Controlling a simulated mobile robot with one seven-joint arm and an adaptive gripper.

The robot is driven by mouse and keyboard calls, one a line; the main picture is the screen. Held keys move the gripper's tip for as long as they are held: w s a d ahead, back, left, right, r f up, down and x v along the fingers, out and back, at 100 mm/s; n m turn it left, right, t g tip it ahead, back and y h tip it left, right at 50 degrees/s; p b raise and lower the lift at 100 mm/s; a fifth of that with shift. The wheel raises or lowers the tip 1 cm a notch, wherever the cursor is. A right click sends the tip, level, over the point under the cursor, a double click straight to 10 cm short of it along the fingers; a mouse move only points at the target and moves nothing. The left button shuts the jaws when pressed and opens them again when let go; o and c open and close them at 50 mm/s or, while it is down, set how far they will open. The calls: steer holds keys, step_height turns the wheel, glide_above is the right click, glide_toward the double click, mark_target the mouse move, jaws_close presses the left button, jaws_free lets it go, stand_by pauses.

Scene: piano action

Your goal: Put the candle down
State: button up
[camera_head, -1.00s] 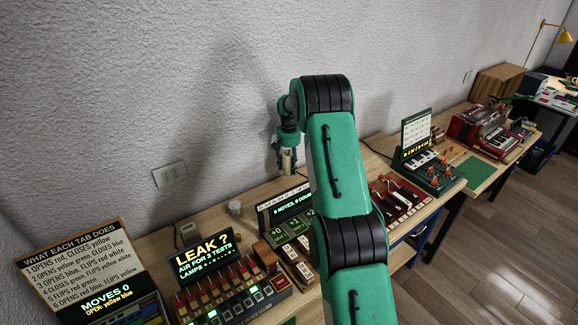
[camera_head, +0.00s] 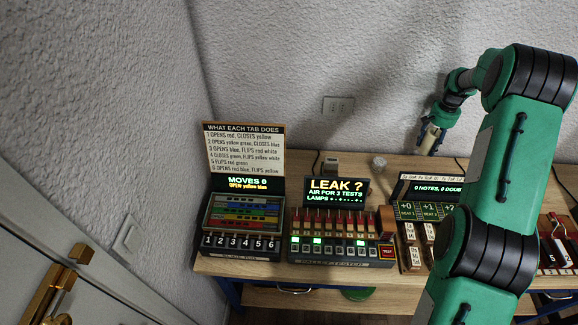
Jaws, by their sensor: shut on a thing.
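My gripper (camera_head: 429,131) points down at the upper right of the head view, in front of the wall and above the back of the desk. It is shut on a small cream-coloured piece, which looks like the candle (camera_head: 430,143). The gripper's fingers cover part of it. The candle is held in the air, apart from the desk.
The wooden desk (camera_head: 290,298) carries a tab panel (camera_head: 240,222) under a sign, a "LEAK ?" device (camera_head: 338,190) and a "0 NOTES" panel (camera_head: 436,188). Free desktop shows behind the devices. A door is at left.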

steer(key=s+a+n+p, duration=0.2)
steer(key=a+n+p, duration=0.2)
steer(key=a, duration=2.6)
steer(key=s+a+n+p, duration=0.1)
steer(key=a+n+p, duration=0.3)
steer(key=a, duration=2.6)
steer(key=shift+s+a+n, duration=0.2)
steer(key=shift+s+n, duration=0.2)
steer(key=shift+n, duration=0.3)
steer(key=shift+f, duration=0.1)
steer(key=shift+f, duration=2.85)
steer(key=shift+f, duration=0.15)
steer(key=shift+f+p, duration=0.35)
steer(key=shift+f, duration=1.6)
steer(key=shift+f, duration=0.1)
